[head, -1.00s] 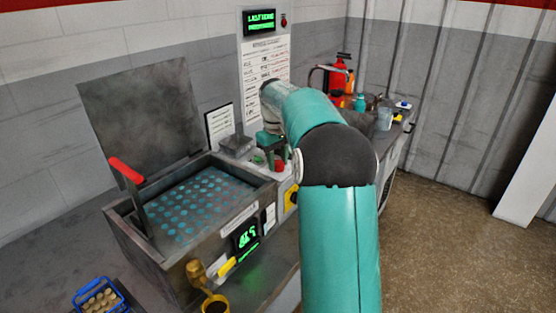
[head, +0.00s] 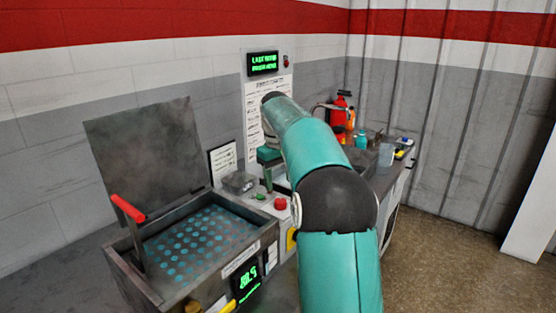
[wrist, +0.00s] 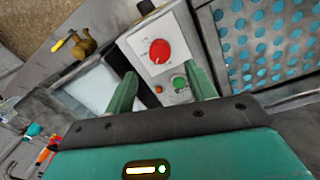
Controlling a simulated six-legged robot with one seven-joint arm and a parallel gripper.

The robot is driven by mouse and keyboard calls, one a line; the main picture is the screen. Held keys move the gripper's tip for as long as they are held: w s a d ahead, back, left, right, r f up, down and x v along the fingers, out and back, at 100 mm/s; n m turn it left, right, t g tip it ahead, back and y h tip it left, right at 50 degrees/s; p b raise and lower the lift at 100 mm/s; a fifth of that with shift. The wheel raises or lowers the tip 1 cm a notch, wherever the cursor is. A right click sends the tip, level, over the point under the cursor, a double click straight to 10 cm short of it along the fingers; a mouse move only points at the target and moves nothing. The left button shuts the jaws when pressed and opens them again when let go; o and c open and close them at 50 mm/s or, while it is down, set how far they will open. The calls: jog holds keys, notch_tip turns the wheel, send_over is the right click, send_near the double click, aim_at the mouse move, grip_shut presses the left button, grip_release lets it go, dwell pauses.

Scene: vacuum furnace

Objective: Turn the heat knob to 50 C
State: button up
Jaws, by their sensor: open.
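The heat knob, a round red knob (wrist: 160,51) with a white pointer mark, sits on a pale control panel (wrist: 140,40) with dial marks around it. What looks like the same red knob shows in the head view (head: 280,204). A green button (wrist: 179,83) and a small orange lamp (wrist: 158,90) are beside it. My gripper (wrist: 163,88) is open and empty, with its two green fingers apart. In the wrist view the knob appears beyond the fingertips, between their lines, with no visible contact. In the head view my gripper (head: 267,172) hangs above and left of the knob. The dial numbers are too small to read.
An open furnace box (head: 125,262) with a perforated blue plate and a red-handled lever (head: 128,208) stands at left. A green-lit display (head: 248,284) is on its front. A red extinguisher (head: 339,115) and bottles stand at the back. Brown floor is clear at right.

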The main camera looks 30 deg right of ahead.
notch_tip(320, 180, up, 7)
jog(key=shift+a, duration=0.25)
jog(key=shift+f, duration=0.1)
dwell(0.3)
